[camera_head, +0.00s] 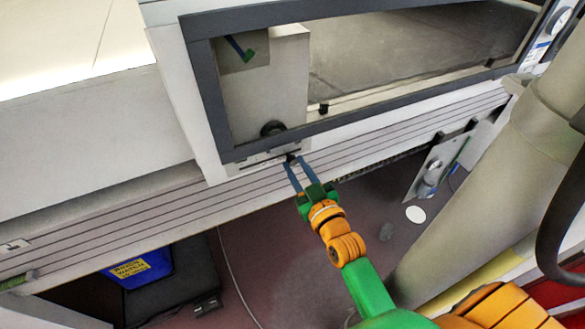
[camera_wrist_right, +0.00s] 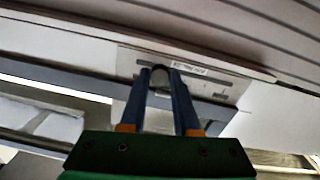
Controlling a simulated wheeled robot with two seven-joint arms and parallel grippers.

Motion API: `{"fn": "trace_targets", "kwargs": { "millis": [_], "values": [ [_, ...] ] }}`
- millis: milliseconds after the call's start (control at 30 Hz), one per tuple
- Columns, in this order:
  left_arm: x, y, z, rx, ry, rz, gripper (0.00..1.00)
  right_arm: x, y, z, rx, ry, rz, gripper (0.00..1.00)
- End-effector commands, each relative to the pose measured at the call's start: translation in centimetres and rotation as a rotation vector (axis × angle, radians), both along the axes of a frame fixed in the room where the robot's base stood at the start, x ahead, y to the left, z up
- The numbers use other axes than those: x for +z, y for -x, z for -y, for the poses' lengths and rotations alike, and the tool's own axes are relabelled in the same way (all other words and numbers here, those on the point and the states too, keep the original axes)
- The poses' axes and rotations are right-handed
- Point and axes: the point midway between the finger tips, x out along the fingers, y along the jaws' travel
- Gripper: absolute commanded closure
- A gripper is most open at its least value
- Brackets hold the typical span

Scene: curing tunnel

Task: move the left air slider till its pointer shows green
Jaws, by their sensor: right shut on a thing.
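The left air slider is a pale plate (camera_head: 258,162) with a slot, below the lower left corner of a dark-framed window (camera_head: 205,85). Its dark knob (camera_wrist_right: 160,76) sits between the fingertips of my right gripper (camera_head: 294,162), which is shut on it. The right wrist view shows the plate (camera_wrist_right: 205,72) with small lettering beside the blue fingers (camera_wrist_right: 160,84). Behind the window, a small blue pointer-like bar (camera_head: 237,45) ends at a green patch (camera_head: 249,55). I cannot tell for sure that this is the slider's pointer. My left gripper is not in view.
A ribbed rail (camera_head: 110,220) runs below the window. A metal plate with a round fitting (camera_head: 431,178) hangs at right, near a large beige column (camera_head: 500,165). A blue bin with a yellow label (camera_head: 142,269) stands low at left. A white disc (camera_head: 415,214) lies on the floor.

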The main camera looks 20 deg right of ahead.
Motion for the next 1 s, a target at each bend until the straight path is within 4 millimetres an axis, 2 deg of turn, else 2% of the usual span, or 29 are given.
{"fn": "trace_targets", "kwargs": {
  "millis": [67, 100, 200, 533, 800, 1000],
  "values": [
    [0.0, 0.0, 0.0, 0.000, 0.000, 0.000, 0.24, -0.2, 0.0, 0.0, 0.001, -0.002, -0.003, 1.00],
    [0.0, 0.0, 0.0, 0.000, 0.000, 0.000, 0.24, -0.2, 0.0, 0.0, 0.001, -0.002, -0.003, 0.67],
    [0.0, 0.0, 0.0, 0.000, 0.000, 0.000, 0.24, -0.2, 0.0, 0.0, 0.001, -0.002, -0.003, 0.40],
    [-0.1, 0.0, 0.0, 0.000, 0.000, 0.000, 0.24, -0.2, 0.4, 0.0, 0.001, -0.002, -0.003, 0.39],
    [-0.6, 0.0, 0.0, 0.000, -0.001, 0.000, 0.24, -0.4, 5.3, 0.0, 0.001, -0.002, -0.006, 0.39],
    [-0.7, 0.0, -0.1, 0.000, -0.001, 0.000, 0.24, -0.2, 7.1, 0.1, 0.001, -0.003, -0.003, 0.39]
  ]
}}
